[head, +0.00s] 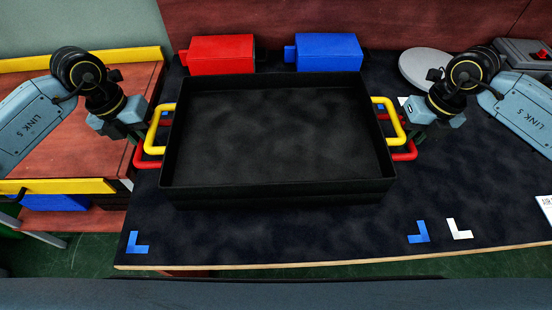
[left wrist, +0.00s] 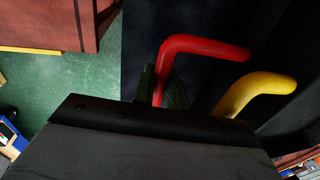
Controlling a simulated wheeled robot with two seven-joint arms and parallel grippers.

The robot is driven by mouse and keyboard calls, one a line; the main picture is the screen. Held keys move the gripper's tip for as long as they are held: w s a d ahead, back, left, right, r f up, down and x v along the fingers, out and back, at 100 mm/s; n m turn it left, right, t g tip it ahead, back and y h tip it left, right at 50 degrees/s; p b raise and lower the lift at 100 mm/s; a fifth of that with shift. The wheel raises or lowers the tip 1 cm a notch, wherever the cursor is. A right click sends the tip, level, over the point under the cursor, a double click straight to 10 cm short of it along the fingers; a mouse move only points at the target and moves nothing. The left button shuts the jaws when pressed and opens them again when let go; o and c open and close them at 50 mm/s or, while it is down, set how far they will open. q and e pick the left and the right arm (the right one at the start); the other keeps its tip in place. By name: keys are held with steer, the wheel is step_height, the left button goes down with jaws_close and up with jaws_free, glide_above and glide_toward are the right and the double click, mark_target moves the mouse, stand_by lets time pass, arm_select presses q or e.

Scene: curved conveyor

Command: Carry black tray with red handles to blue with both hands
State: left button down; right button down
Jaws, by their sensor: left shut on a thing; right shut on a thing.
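Two black trays appear stacked in the middle of the table. The upper, empty tray (head: 275,186) has yellow handles (head: 395,118). Red handles (head: 408,155) stick out lower, from the black tray (head: 285,203) beneath, which is mostly hidden. My left gripper (head: 137,138) is shut on the left red handle; the left wrist view shows this red handle (left wrist: 205,46) between the fingers, with the yellow handle (left wrist: 258,90) beside it. My right gripper (head: 408,138) is at the right red handle, shut on it, its fingertips partly hidden. I cannot tell whether the trays touch the table.
Blue corner marks (head: 418,232) (head: 137,243) lie at the table's front, with a white mark (head: 459,229) to the right. A red box (head: 222,54) and a blue box (head: 328,52) stand behind the trays. A yellow-edged conveyor (head: 65,186) is at left. The front strip is clear.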

arm_select(q)
steer(key=shift+f, duration=0.1)
arm_select(e)
steer(key=shift+f, duration=0.1)
